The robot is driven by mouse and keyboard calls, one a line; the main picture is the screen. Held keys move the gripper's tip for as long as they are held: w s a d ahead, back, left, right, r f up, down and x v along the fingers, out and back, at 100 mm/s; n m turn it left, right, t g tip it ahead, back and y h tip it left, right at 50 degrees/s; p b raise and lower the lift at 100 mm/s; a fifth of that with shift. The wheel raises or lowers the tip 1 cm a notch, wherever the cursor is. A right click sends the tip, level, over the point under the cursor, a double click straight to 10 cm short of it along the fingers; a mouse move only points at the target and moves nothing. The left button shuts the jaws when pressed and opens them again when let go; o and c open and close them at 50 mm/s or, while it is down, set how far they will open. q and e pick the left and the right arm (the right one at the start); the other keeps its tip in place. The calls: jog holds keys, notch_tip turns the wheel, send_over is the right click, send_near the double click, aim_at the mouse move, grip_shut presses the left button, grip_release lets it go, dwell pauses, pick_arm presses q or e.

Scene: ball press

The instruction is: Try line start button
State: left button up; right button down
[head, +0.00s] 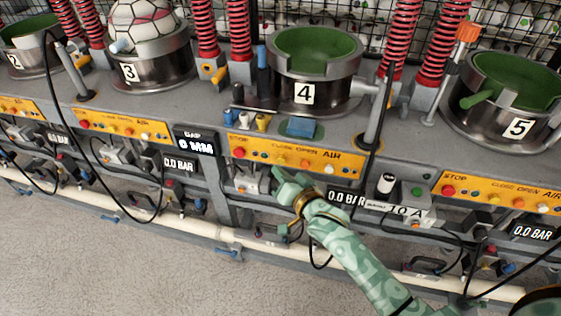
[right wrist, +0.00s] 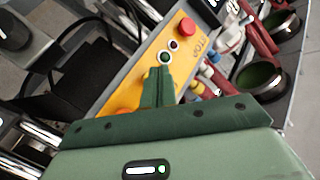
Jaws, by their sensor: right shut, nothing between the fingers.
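No button carries a readable "line start" label. The yellow control panel of station 4 (head: 268,147) has a red stop button (head: 238,153) at its left and several small buttons along it. My right gripper (head: 279,175) is shut and empty, at the panel's lower edge in the head view. In the right wrist view its closed fingers (right wrist: 160,75) point at a pale-ringed button (right wrist: 165,58); I cannot tell whether they touch it. The red button (right wrist: 187,27) is beyond it. A green button (head: 417,191) sits on a grey box further right. My left gripper is not in view.
The open green-lined mould number 4 (head: 317,52) stands above the panel. Mould 3 (head: 150,72) holds a ball (head: 145,22). Black hoses (head: 155,190) hang below the bench, above a pale pipe (head: 170,234). The grey floor in front is clear.

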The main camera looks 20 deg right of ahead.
dwell(0.4)
jog(key=shift+w+d, duration=0.25)
jog(key=shift+w, duration=0.1)
jog(key=shift+w+d+p, duration=0.25)
jog(key=shift+w+p, duration=0.05)
jog(key=shift+w, duration=0.05)
dwell(0.7)
dwell(0.4)
jog(key=shift+s+a+p, duration=0.5)
jog(key=shift+s+p, duration=0.05)
jog(key=shift+s, duration=0.2)
